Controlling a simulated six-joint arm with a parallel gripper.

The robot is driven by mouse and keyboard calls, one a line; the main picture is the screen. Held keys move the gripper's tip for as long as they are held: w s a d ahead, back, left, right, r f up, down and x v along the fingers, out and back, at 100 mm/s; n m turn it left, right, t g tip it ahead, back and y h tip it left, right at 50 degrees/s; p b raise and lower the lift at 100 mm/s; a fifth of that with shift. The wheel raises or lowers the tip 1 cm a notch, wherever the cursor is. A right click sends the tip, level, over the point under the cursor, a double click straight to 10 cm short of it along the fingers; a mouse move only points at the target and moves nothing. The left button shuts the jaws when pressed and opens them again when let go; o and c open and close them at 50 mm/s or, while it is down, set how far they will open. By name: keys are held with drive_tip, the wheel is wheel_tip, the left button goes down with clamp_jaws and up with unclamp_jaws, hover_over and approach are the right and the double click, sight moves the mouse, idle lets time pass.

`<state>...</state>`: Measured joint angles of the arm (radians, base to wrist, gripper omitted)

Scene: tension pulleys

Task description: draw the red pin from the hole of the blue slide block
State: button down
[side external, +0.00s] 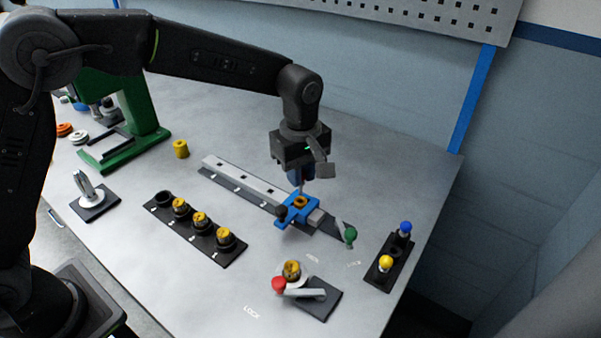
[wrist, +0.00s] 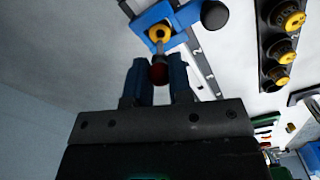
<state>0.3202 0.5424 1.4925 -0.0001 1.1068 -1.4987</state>
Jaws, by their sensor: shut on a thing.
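The blue slide block (side external: 304,212) sits on the grey rail, with a yellow bushing (side external: 300,202) on top and a black knob (side external: 281,211) at its side. The block also shows at the top of the wrist view (wrist: 187,15). My gripper (side external: 301,176) is above the block, its blue fingers shut on the head of the red pin (wrist: 159,73). The pin's grey shank points at the bushing (wrist: 159,33). I cannot tell whether the tip is inside the hole or just above it. The fingers hide much of the pin's head.
A green knob (side external: 350,236) is at the rail's right end. A black holder with blue and yellow knobs (side external: 393,262) stands further right. A black rack with yellow pulleys (side external: 198,230) lies left. A red-knobbed lever (side external: 304,292) is in front. A green press (side external: 133,120) stands back left.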

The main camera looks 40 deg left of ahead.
drive_tip(key=shift+r, duration=0.15)
drive_tip(key=shift+r, duration=1.9)
